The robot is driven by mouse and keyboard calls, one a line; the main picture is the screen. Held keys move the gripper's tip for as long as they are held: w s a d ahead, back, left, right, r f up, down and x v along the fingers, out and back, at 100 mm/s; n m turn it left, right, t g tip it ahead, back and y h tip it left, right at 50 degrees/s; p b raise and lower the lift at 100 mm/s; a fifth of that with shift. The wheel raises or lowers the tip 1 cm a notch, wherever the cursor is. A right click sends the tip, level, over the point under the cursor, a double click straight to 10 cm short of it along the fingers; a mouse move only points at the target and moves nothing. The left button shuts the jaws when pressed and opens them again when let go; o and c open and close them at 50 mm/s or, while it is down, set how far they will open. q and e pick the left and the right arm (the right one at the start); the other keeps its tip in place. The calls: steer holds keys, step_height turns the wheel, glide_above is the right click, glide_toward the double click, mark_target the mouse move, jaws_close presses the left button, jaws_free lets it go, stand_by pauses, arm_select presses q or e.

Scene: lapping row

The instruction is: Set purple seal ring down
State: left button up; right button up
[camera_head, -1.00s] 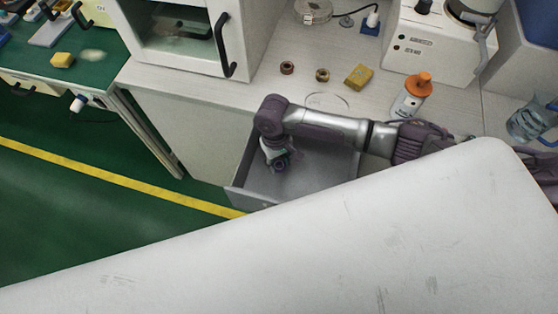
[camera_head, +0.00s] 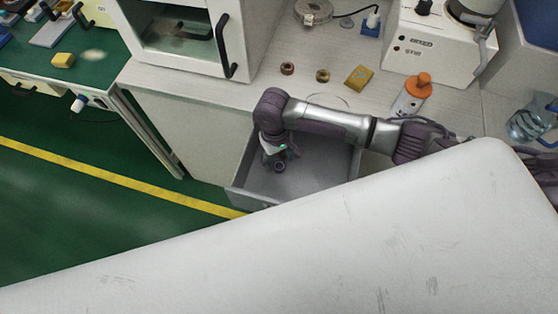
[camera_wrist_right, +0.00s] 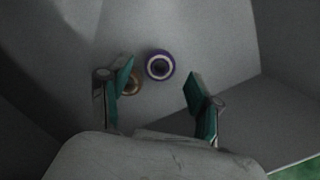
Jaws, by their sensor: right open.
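The purple seal ring (camera_wrist_right: 159,65) lies on the floor of the open grey drawer (camera_wrist_right: 215,40), with a dark centre and a pale inner band. In the head view the ring (camera_head: 279,166) shows small below my right gripper (camera_head: 274,154). In the right wrist view my right gripper (camera_wrist_right: 158,80) is open, and the ring sits beyond its fingertips, between their lines and clear of both. A brownish ring (camera_wrist_right: 131,86) lies beside it, partly hidden by the left-hand finger. My left gripper is not in view.
On the white counter (camera_head: 190,88) behind the drawer stand a red-brown ring (camera_head: 287,69), a brass-coloured ring (camera_head: 323,76), a yellow block (camera_head: 358,78) and an orange-capped bottle (camera_head: 413,95). The drawer's right part (camera_head: 325,175) looks clear. A glass-fronted cabinet (camera_head: 250,40) stands at the back.

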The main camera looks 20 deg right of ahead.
mark_target(276, 161)
step_height(276, 161, up, 10)
steer(key=w, duration=0.1)
steer(key=shift+a+p, duration=0.15)
steer(key=shift+p, duration=0.15)
steer(key=shift+w, duration=0.1)
